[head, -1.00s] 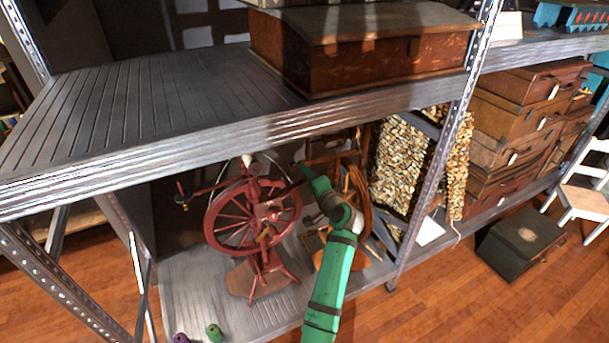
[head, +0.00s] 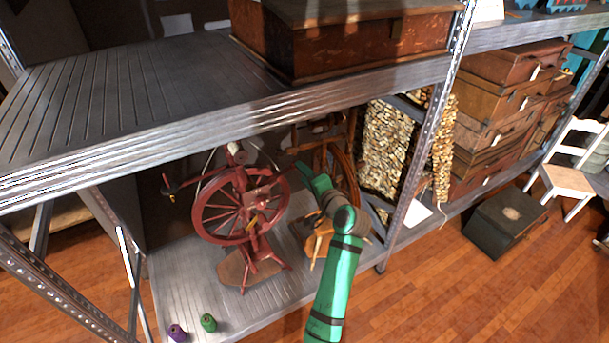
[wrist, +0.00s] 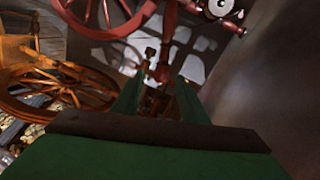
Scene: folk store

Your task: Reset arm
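My green arm (head: 338,275) reaches up from the bottom of the head view to the open side of the lower shelf. In the head view my gripper is small and dark-tipped, right of the red spinning wheel (head: 228,212); contact cannot be told. In the wrist view my gripper (wrist: 158,95) has two green fingers apart, with no object held between them. The red spinning wheel's parts (wrist: 168,45) show beyond and between the fingers. A brown wooden wheel (wrist: 60,85) is at the left of the wrist view.
The upper metal shelf (head: 130,105) hangs above and carries a wooden chest (head: 345,45). A shelf post (head: 425,150) stands to the right of my arm. Green (head: 208,322) and purple (head: 177,332) spools sit at the lower shelf's front. A dark box (head: 505,222) lies on open wooden floor.

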